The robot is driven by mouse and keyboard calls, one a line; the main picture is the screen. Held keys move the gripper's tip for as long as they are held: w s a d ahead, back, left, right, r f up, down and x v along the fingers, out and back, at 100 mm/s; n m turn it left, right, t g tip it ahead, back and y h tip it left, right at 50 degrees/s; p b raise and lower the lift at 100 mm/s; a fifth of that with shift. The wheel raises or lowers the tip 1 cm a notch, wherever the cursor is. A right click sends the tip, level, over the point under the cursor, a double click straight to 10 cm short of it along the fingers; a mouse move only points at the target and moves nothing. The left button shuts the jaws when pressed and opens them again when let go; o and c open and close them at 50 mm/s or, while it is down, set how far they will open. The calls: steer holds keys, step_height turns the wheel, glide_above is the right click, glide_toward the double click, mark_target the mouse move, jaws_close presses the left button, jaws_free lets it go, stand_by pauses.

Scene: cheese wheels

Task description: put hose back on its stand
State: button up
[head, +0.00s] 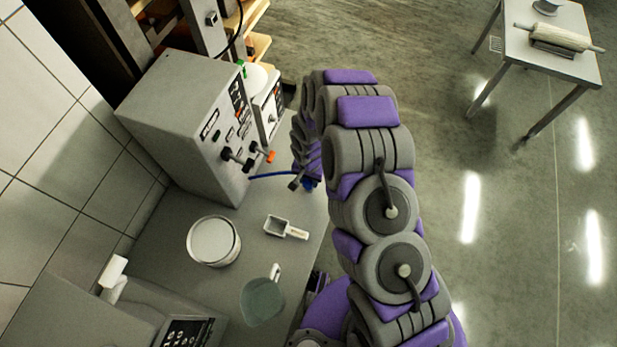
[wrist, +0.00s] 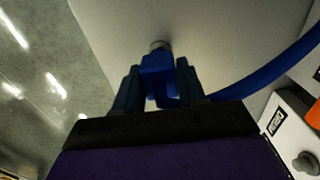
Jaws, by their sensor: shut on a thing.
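The blue hose (head: 270,175) runs from the front of a grey machine to my gripper (head: 308,184) in the head view. In the wrist view the hose (wrist: 275,75) curves in from the right. My gripper (wrist: 158,88) is shut on the hose's blue end piece, which sits between the two dark fingers. A grey round tip shows just beyond that piece, against a pale surface. I cannot tell whether the tip touches that surface. My arm hides part of the gripper in the head view. I cannot pick out the stand with certainty.
The grey machine (head: 178,125) with knobs stands on the counter (head: 190,265). A round tin (head: 213,241), a scoop (head: 286,228) and a clear jug (head: 262,300) stand nearer. A metal table (head: 555,55) with a rolling pin is far right. The floor between is clear.

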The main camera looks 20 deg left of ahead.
steer(key=shift+f, duration=1.1)
steer(key=o, duration=1.2)
steer(key=shift+o, duration=0.2)
steer(key=shift+r, duration=0.15)
step_height(320, 180, up, 17)
steer(key=p, duration=0.2)
steer(key=shift+p, duration=0.35)
steer(key=shift+r, duration=0.15)
